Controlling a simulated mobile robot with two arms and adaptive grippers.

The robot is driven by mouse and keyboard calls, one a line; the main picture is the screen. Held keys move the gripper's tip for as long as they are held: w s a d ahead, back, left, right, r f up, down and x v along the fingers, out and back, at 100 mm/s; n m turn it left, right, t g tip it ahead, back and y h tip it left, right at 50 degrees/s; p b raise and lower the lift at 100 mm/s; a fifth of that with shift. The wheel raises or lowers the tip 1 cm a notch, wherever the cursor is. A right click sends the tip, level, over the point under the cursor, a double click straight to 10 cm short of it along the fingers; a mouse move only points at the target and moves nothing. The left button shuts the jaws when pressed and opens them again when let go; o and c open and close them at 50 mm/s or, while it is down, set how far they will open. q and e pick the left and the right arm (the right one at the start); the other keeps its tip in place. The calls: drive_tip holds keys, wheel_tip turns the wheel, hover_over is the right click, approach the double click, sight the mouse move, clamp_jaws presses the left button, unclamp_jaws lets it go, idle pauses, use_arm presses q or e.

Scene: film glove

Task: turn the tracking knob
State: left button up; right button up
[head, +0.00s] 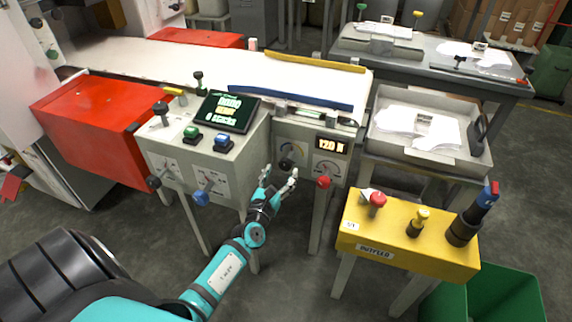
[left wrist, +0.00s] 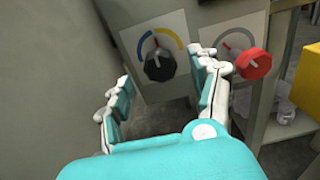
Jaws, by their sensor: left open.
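A black knob (left wrist: 158,65) with a white pointer sits on a dial plate marked with a blue and a yellow arc, on the grey panel under the conveyor's end. It also shows in the head view (head: 286,163). A red knob (head: 323,182) is to its right, also in the left wrist view (left wrist: 253,64). No label naming the tracking knob is readable. My left gripper (head: 279,176) is open and empty, just in front of the black knob. In the left wrist view the knob appears between the open fingers, apparently untouched. My right gripper is not in view.
A grey control box (head: 200,150) with levers, buttons and a screen stands left of the panel. A yellow button stand (head: 400,250) is at the right, by a green bin (head: 495,300). The white conveyor belt (head: 200,72) runs above. A display (head: 331,145) reads 120 N.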

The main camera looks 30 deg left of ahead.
sight(284, 167)
use_arm(q)
drive_tip(key=x, duration=0.5)
drive_tip(key=shift+w+b, duration=0.1)
drive_tip(key=shift+b, duration=0.25)
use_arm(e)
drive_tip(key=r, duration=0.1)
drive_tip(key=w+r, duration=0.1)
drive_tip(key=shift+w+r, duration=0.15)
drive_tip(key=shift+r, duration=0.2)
use_arm(q)
drive_tip(key=c, duration=1.2)
drive_tip(key=shift+n, duration=0.3)
drive_tip(key=shift+c, duration=0.2)
drive_tip(key=shift+n+b, duration=0.5)
drive_tip(key=shift+n, duration=1.1)
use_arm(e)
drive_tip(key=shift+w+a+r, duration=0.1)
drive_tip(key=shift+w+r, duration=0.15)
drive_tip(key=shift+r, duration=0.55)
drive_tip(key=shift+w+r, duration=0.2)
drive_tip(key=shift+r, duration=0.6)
use_arm(q)
drive_tip(key=o, duration=1.2)
drive_tip(key=shift+o, duration=0.2)
